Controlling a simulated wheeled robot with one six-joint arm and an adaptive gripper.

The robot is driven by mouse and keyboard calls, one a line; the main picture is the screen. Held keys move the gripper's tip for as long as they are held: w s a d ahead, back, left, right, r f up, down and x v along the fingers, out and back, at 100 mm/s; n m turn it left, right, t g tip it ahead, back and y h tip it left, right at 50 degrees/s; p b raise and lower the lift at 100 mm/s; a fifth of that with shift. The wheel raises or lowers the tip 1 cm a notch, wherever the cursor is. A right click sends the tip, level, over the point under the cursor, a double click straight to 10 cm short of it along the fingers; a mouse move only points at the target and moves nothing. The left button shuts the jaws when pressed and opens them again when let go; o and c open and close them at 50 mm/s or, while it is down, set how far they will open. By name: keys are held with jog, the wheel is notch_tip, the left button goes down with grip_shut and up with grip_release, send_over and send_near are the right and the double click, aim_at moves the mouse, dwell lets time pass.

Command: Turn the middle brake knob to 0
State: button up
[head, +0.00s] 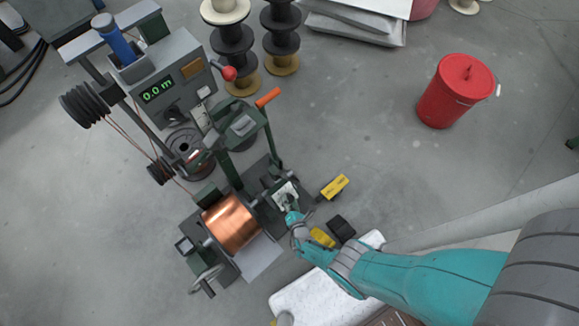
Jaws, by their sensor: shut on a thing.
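The spooling machine (226,175) stands left of centre, with a wound copper spool (230,224) in its lower frame. Right of the copper spool is a small pale dial plate (284,191) on the machine's side. My teal arm reaches in from the lower right, and my gripper (291,213) is at the lower edge of this plate. It is shut on the brake knob there. The fingers and the wrist cover the knob, so its pointer and setting cannot be read.
Yellow blocks (334,187) and a black block (342,228) lie close to my wrist. An orange-handled lever (268,97) rises above the plate. A green display (157,90) reads 0.0 m. A red canister (456,91) stands at right, with open floor left of it.

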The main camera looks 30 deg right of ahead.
jog(key=o, duration=1.1)
jog(key=shift+o, duration=0.2)
jog(key=shift+v, duration=1)
jog(key=v, duration=1)
